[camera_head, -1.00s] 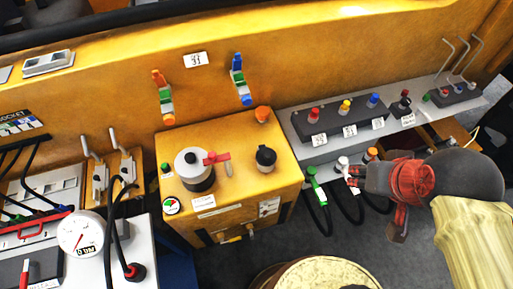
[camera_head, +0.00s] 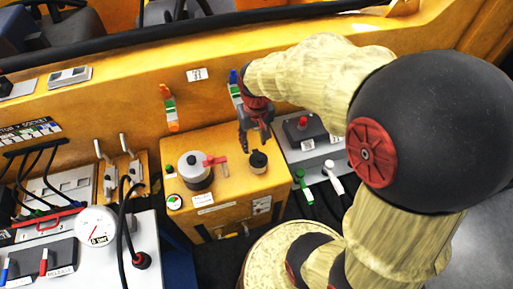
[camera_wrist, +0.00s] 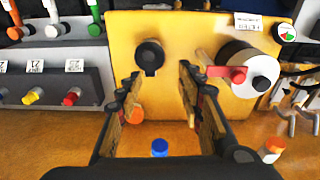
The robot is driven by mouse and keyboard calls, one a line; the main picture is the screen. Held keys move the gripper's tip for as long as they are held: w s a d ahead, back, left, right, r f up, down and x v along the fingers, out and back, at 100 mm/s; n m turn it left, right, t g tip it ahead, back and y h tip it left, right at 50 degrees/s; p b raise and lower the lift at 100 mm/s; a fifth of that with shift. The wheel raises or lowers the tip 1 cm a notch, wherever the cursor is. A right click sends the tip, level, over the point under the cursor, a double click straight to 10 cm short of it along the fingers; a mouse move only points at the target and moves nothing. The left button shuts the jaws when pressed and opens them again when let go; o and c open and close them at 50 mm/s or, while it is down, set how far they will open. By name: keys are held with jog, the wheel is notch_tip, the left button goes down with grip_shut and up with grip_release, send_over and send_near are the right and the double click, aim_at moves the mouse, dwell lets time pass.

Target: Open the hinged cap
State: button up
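A black round cap with a small tab (camera_head: 258,162) sits on top of the yellow box (camera_head: 225,207), right of a grey-white canister with a red handle (camera_head: 195,171). It looks closed. In the wrist view the black cap (camera_wrist: 150,57) lies just beyond my fingertips, and the canister (camera_wrist: 250,70) is to the right. My gripper (camera_head: 256,144) points down just above and behind the black cap, apart from it. In the wrist view my gripper (camera_wrist: 158,75) is open, with nothing between its fingers. An orange knob (camera_wrist: 135,115) shows partly behind the left finger.
Colored levers (camera_head: 169,108) are on the yellow wall behind. A pressure gauge (camera_head: 96,227) and a black cable stand at the left.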

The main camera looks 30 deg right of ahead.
jog(key=g+p, duration=0.1)
send_over(260, 158)
jog(key=shift+m, duration=0.3)
notch_tip(260, 158, down, 4)
jog(key=shift+f, duration=0.1)
notch_tip(260, 158, down, 8)
jog(key=shift+r+b, duration=0.2)
jog(key=shift+b, duration=0.15)
jog(key=c, duration=0.3)
grip_shut()
